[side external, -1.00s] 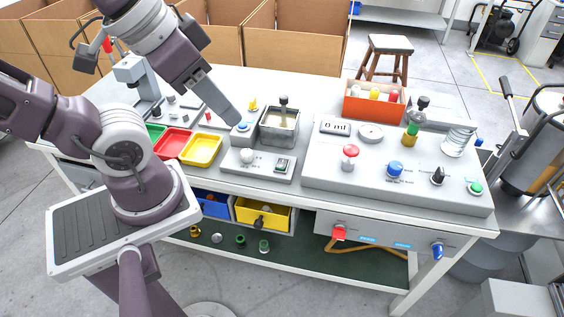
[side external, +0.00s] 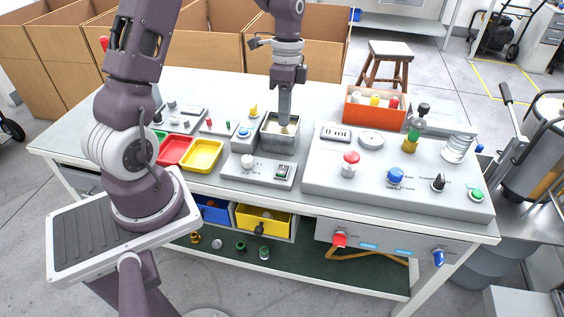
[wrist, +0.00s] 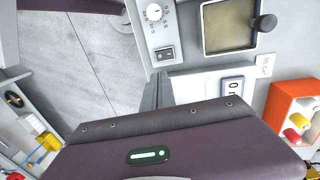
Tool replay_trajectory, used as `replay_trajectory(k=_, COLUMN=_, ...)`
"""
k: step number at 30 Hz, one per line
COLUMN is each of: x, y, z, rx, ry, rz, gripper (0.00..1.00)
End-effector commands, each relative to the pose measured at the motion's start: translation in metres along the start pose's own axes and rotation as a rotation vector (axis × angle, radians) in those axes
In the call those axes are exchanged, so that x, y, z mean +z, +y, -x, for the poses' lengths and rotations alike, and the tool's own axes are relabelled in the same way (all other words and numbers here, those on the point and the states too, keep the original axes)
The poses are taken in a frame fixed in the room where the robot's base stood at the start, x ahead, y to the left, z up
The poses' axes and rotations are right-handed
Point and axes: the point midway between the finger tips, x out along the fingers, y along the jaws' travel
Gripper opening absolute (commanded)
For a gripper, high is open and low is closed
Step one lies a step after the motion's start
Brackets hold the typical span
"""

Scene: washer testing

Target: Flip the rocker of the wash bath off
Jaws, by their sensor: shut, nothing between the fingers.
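The wash bath (side external: 280,136) is a grey square basin of cloudy yellowish liquid; it also shows at the top of the wrist view (wrist: 228,27). Its pale control box (side external: 258,169) is in front of it, with a white round knob (side external: 247,160) and a dark rocker with a greenish tint (side external: 283,172). In the wrist view the rocker (wrist: 165,54) lies just beyond my fingertips. My gripper (side external: 284,123) is shut and empty, pointing down. It overlaps the bath in the side view and hides part of it. Its exact height above the box is unclear.
Red (side external: 173,150) and yellow (side external: 203,156) trays lie to the left.

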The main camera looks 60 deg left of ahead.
Motion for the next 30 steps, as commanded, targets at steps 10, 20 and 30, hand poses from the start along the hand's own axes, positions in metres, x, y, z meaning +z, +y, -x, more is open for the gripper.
replay_trajectory(k=10, x=0.001, y=-0.002, z=-0.004, rx=0.008, ry=-0.001, rz=-0.008, gripper=0.00)
replay_trajectory(k=20, x=0.001, y=0.001, z=-0.058, rx=0.013, ry=-0.003, rz=-0.007, gripper=0.00)
replay_trajectory(k=30, x=0.001, y=0.001, z=-0.126, rx=0.010, ry=-0.003, rz=-0.007, gripper=0.00)
